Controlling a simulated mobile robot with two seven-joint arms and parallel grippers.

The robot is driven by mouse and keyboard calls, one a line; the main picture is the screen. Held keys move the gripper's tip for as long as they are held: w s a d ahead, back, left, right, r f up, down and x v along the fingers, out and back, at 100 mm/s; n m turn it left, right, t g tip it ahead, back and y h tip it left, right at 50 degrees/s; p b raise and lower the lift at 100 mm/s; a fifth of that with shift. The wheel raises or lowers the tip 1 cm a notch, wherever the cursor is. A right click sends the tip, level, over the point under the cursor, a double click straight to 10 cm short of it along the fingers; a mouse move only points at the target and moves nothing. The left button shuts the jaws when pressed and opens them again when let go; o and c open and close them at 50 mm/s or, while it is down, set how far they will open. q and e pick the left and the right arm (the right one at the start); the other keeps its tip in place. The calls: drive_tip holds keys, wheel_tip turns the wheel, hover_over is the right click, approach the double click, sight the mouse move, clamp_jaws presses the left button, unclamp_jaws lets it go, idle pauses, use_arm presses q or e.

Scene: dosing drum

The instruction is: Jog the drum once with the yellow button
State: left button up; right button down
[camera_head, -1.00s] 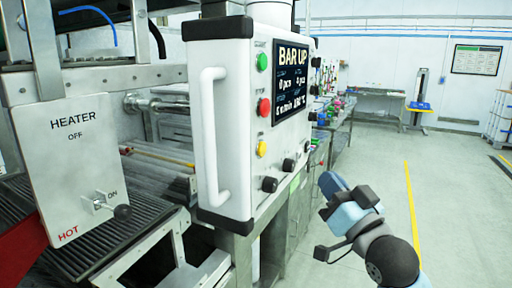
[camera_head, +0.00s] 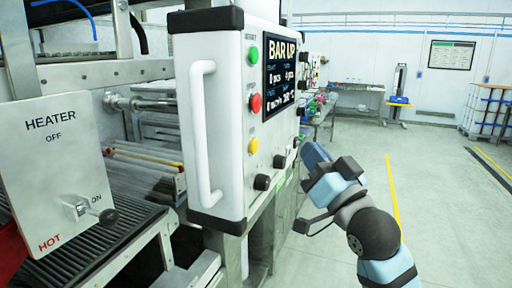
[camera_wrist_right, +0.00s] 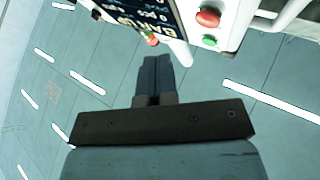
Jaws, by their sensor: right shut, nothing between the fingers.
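The yellow button (camera_head: 253,146) is on the front face of the white control box, below the red button (camera_head: 255,103) and the green button (camera_head: 253,55). My right gripper (camera_head: 314,155) is to the right of the box in the head view, apart from the yellow button. In the right wrist view its fingers (camera_wrist_right: 155,66) are together with nothing between them, and part of the panel with a red button (camera_wrist_right: 207,17) shows beyond. I cannot make out the yellow button in that view. My left gripper is not in view.
The box has a white handle (camera_head: 203,132), a display (camera_head: 284,77) reading BAR UP and black knobs (camera_head: 262,182) below. A HEATER plate (camera_head: 62,170) with a lever stands at left. The floor (camera_head: 445,200) at right is clear.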

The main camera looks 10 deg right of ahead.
approach(255, 129)
wheel_tip(255, 129, up, 2)
drive_tip(key=w+d, duration=0.1)
drive_tip(key=w, duration=0.1)
drive_tip(key=shift+w+a, duration=0.4)
drive_tip(key=shift+w, duration=0.15)
drive_tip(key=shift+w+a, duration=0.1)
idle(1.5)
drive_tip(key=shift+w+a, duration=0.15)
drive_tip(key=shift+a, duration=0.15)
drive_tip(key=shift+w+a, duration=0.2)
drive_tip(key=shift+a, duration=0.1)
idle(0.7)
drive_tip(key=shift+d+p, duration=0.1)
drive_tip(key=shift+p, duration=0.25)
drive_tip(key=shift+s+d, duration=0.45)
drive_tip(key=shift+d, duration=0.15)
